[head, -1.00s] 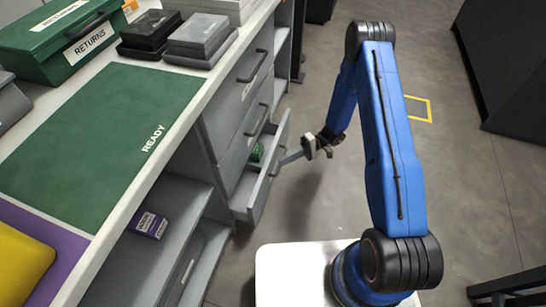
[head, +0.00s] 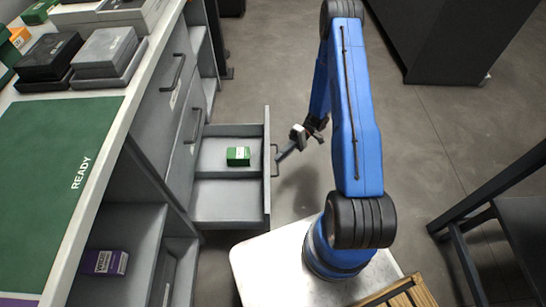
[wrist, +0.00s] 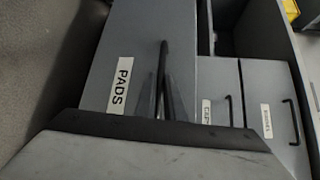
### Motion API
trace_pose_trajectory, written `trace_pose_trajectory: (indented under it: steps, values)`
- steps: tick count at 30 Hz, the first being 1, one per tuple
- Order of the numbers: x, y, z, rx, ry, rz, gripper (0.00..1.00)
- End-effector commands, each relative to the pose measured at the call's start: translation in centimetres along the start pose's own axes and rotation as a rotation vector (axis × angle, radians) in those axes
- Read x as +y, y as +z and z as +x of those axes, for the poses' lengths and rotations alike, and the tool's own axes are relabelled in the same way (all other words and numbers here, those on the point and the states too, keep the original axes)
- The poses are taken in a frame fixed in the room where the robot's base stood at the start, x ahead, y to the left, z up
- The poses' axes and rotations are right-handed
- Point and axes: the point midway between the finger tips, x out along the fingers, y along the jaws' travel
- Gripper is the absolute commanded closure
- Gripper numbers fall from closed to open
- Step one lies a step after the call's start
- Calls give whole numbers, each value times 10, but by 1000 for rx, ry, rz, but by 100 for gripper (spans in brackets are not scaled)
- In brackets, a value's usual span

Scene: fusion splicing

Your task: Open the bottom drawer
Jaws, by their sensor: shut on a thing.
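The bottom drawer (head: 230,214) is pulled well out from the grey cabinet in the head view. Its inside shows two sections, and a small green box (head: 238,156) lies in the far one. My gripper (head: 279,157) is at the drawer's outer front and shut on its dark handle (head: 276,165). In the wrist view the fingers of my gripper (wrist: 160,100) close around the handle (wrist: 163,62). The drawer front (wrist: 150,45) there bears a label reading PADS.
Two upper drawers (head: 172,100) of the cabinet are shut. The counter holds a green READY mat (head: 40,170), a black case (head: 48,56) and a grey case (head: 104,48). A purple box (head: 105,262) sits on a shelf below. Open floor (head: 300,80) lies beyond my arm.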

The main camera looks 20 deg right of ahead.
Motion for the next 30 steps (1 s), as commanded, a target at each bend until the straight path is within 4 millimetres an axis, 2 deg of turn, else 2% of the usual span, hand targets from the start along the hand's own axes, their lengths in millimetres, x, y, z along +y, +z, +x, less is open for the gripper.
trace_pose_trajectory:
  steps: [13, 14, 15, 16, 25, 30]
  values:
    - [1, 2, -3, 2, 2, 0, 100]
    - [1, 2, -3, 2, 2, 0, 86]
    - [1, 2, -3, 2, 2, -1, 76]
    - [1, 2, -3, 2, 1, -1, 72]
    - [1, 2, -4, 1, 1, 0, 72]
    - [1, 2, -16, 3, 1, -1, 72]
